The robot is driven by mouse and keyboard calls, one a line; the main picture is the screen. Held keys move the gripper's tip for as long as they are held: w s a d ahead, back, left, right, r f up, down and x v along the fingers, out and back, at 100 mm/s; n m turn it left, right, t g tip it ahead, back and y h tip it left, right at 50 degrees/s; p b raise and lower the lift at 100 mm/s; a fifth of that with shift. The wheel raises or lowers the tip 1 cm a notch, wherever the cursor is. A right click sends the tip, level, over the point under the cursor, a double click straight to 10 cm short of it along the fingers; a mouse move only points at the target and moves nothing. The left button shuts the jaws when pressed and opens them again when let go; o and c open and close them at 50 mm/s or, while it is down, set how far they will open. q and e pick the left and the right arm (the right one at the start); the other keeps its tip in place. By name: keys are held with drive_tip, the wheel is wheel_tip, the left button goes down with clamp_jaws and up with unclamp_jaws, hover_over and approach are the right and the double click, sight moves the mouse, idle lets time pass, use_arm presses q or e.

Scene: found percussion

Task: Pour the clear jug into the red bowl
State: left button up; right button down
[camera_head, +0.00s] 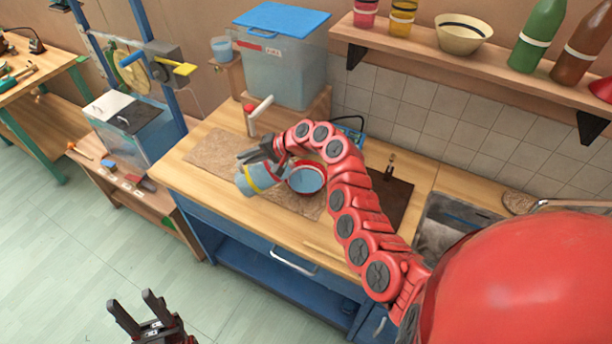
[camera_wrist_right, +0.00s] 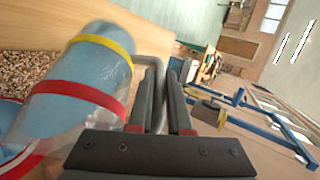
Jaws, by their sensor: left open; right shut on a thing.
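The clear jug (camera_head: 258,181) has a yellow band and a red band and holds blue liquid. My right gripper (camera_head: 262,154) is shut on the jug's handle; in the right wrist view the gripper (camera_wrist_right: 162,80) has the handle between its fingers. The jug (camera_wrist_right: 82,72) is tilted, its mouth toward the lower left of that view. The red bowl (camera_head: 321,188) stands just right of the jug on the counter, with blue liquid inside. In the wrist view the jug largely hides the bowl. My left gripper (camera_head: 137,312) is open and empty, over the floor.
A brown mat (camera_head: 213,152) lies under the bowl on the wooden counter (camera_head: 190,180). A large clear bin with a blue lid (camera_head: 283,20) stands behind. A sink (camera_head: 440,240) is at the right; a shelf with bottles hangs above.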

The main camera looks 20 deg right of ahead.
sight(237, 163)
drive_tip(key=shift+d+r, duration=0.15)
drive_tip(key=shift+r, duration=0.15)
idle(0.8)
drive_tip(key=p, duration=0.2)
drive_tip(key=a+h+p, duration=0.2)
drive_tip(key=p, duration=0.1)
drive_tip(key=shift+w+a+f+n+g+p, duration=0.15)
drive_tip(key=shift+w+f+n+g+p, duration=0.05)
drive_tip(key=shift+f+n+g+p, duration=0.1)
drive_tip(key=shift+a+f+h+p, duration=0.3)
drive_tip(key=shift+h+p, duration=0.2)
drive_tip(key=shift+p, duration=0.25)
drive_tip(key=shift+f+h+b, duration=0.3)
drive_tip(key=shift+f, duration=0.25)
drive_tip(key=shift+w+a+g+h+p, duration=0.1)
drive_tip(key=shift+a+g+h+p, duration=0.2)
drive_tip(key=shift+p, duration=0.4)
drive_tip(key=shift+w+a+f+n+p, duration=0.1)
drive_tip(key=shift+a+n+p, duration=0.1)
drive_tip(key=shift+n+p, duration=0.1)
drive_tip(key=a+f+n+g+h+b, duration=0.1)
drive_tip(key=a+f+h+b, duration=0.3)
drive_tip(key=b, duration=0.7)
wheel_tip(237, 163, down, 3)
drive_tip(key=w+h, duration=0.1)
drive_tip(key=h, duration=0.1)
drive_tip(key=shift+a+r+h, duration=0.2)
drive_tip(key=shift+h, duration=0.2)
